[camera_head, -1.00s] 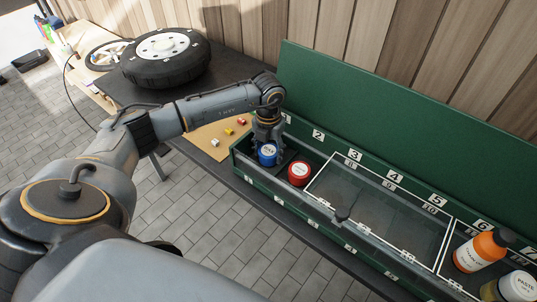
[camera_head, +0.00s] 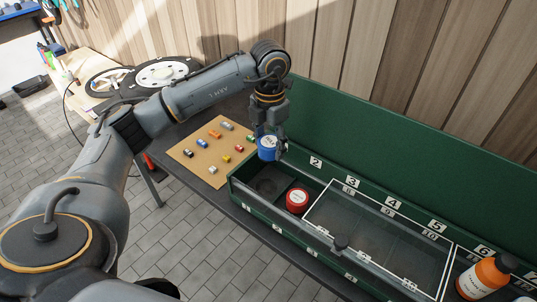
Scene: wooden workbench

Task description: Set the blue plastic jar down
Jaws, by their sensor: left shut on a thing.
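The blue plastic jar (camera_head: 267,149) with a white label on its lid is held in my left gripper (camera_head: 270,136), which is shut on it from above. The jar is raised above the left end of the green compartment box (camera_head: 258,211), apart from the box floor. The open compartment below it is empty, with a dark round mark (camera_head: 266,187) on its floor. My right gripper is not in view.
A red jar (camera_head: 297,200) stands in the box beside the empty spot. A clear framed lid (camera_head: 375,225) covers the middle compartments. An orange bottle (camera_head: 484,277) stands at the right. A tan board (camera_head: 192,167) with several small coloured blocks lies left of the box.

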